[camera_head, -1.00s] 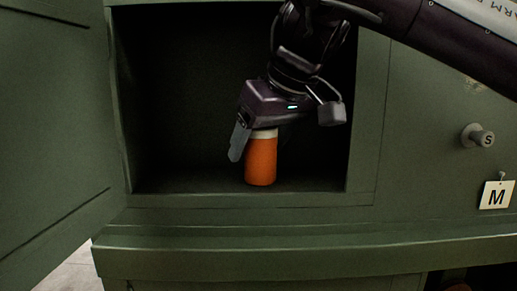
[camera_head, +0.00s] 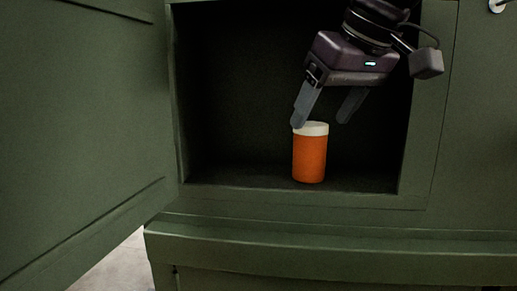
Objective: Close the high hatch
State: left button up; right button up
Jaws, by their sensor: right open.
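The hatch door (camera_head: 75,130) is green and stands swung open at the left of the head view. The square compartment it belongs to is open, with a dark interior (camera_head: 235,100). An orange bottle with a white lid (camera_head: 309,158) stands upright on the compartment floor. My right gripper (camera_head: 322,120) hangs in the opening from above right, its two grey fingers apart. The left finger's tip is at or just in front of the lid; whether it touches, I cannot tell. The right finger is above and right of the bottle. My left gripper is not in view.
A green ledge (camera_head: 330,246) sticks out below the compartment. The frame's right post (camera_head: 432,120) stands close to my right arm. A small part of a pale knob shows at the top right. Pale floor (camera_head: 115,268) shows at the lower left.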

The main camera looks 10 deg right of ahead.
aim_at(88, 153)
jog(key=k+l, duration=0.25)
jog(key=k, duration=0.2)
jog(key=k+l, duration=0.25)
jog(key=k, duration=0.25)
jog(key=k+l, duration=0.3)
jog(key=k, duration=0.15)
jog(key=k+l, duration=0.25)
jog(key=k, duration=0.2)
